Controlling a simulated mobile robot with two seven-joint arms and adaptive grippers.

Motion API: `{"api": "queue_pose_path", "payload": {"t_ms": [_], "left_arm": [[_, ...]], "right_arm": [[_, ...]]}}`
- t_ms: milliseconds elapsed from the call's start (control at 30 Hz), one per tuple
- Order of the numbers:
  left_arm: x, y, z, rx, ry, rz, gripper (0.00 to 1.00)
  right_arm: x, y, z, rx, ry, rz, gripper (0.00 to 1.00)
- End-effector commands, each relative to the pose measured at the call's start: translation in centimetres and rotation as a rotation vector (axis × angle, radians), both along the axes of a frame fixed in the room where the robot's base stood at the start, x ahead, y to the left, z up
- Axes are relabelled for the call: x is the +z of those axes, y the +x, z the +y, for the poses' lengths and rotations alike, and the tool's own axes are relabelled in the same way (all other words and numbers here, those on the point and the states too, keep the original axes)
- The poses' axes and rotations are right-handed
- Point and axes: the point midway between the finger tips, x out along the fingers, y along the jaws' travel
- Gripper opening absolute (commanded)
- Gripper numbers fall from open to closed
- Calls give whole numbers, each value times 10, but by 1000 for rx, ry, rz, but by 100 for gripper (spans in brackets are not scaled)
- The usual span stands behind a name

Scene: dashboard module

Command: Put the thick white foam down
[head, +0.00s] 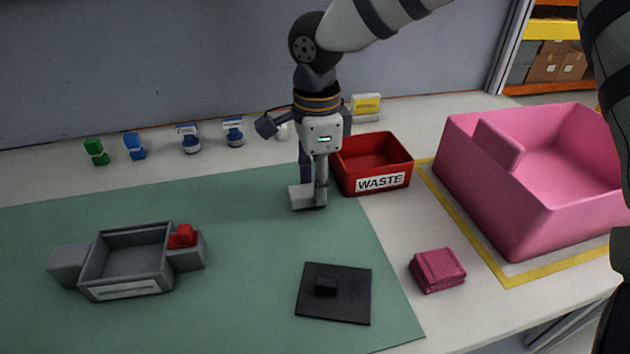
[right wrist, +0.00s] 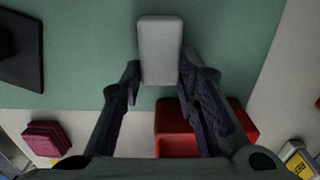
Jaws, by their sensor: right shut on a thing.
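The thick white foam (head: 300,196) is a pale block low over the green mat, left of the red waste bin. In the right wrist view it is a light grey-white block (right wrist: 160,45) between the fingertips. My right gripper (head: 314,194) points down and is shut on the foam; its fingers (right wrist: 158,82) lie along both sides of the block's near end. I cannot tell whether the foam touches the mat. My left gripper is not in view.
The red waste bin (head: 375,183) stands right of the gripper. A black plate (head: 349,306), a pink block (head: 437,270) and a grey tray (head: 128,292) lie nearer. A large pink crate (head: 490,215) is at right. Small bottles (head: 190,142) stand behind. The mat's middle (head: 245,245) is clear.

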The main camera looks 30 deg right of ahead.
Motion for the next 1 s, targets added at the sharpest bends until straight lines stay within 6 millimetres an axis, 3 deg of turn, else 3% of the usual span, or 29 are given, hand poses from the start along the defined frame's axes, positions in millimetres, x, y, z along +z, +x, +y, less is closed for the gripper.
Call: {"api": "queue_pose_path", "payload": {"t_ms": [367, 400, 500, 767, 867, 1000], "left_arm": [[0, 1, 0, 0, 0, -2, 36], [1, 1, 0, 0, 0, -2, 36], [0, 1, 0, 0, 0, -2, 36], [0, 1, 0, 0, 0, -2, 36], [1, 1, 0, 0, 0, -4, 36], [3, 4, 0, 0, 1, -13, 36]], "right_arm": [[-5, 0, 0, -1, 1, -4, 18], [-6, 0, 0, -1, 0, -4, 31], [-5, 0, 0, -1, 0, -4, 49], [-5, 0, 0, -1, 0, -4, 49], [5, 0, 1, -2, 1, -7, 49], [42, 1, 0, -3, 3, -12, 49]]}}
